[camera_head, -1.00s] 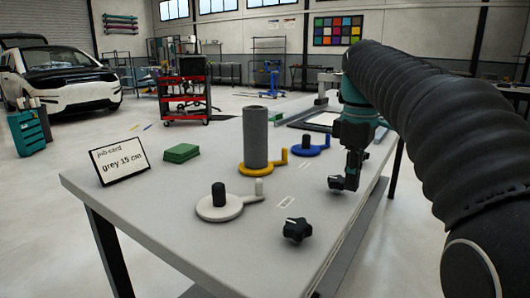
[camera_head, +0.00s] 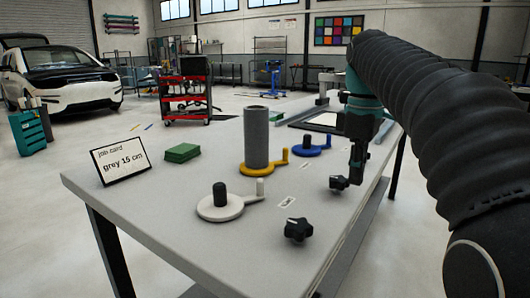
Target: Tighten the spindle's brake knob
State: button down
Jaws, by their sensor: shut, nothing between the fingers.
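A black lobed knob (camera_head: 298,229) sits at the near right edge of the table. A second dark knob (camera_head: 339,183) sits farther along that edge. I cannot tell which is the spindle's brake knob. My gripper (camera_head: 357,184) points down, shut and empty, just right of the farther knob; whether it touches it is unclear. A grey roll (camera_head: 256,138) stands upright on a yellow base (camera_head: 250,169) with a side arm and short post. A white base (camera_head: 212,211) with a dark peg stands nearer, and a blue base (camera_head: 304,151) with a dark peg stands farther.
A job card (camera_head: 121,160) reading "grey 15 cm" stands at the table's left. Small printed labels lie near the bases. The table's (camera_head: 165,220) near left part is clear. A red tool cart (camera_head: 184,98) stands beyond on the floor.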

jog(key=shift+r, duration=2.2)
